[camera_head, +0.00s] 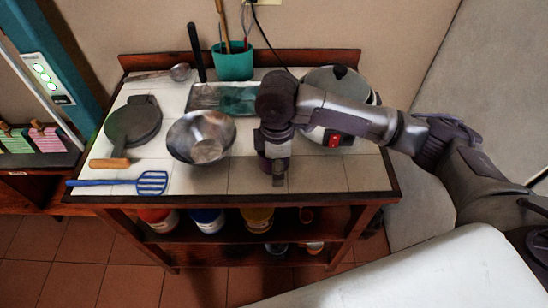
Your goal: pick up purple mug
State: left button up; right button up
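My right arm reaches in from the right over the tiled counter (308,177). My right gripper (278,178) points down at the counter's front middle, to the right of the metal bowl. A dark purplish shape shows around the gripper, but I cannot tell whether it is the purple mug or part of the gripper. No mug can be made out clearly elsewhere, and the gripper and wrist hide this spot. I cannot see whether the fingers are open or shut. My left gripper is not in view.
On the counter are a metal bowl (203,140), a blue slotted spatula (150,182), a dark pan (133,123), a ladle (179,72), a glass dish (225,99), a teal utensil pot (232,65) and a lidded cooker (342,82). Several jars stand on the shelf below. The front right counter is clear.

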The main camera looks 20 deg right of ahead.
notch_tip(320, 180, down, 4)
jog(key=shift+a+f, duration=0.1)
jog(key=shift+f, duration=0.05)
jog(key=shift+s, duration=0.15)
grip_shut()
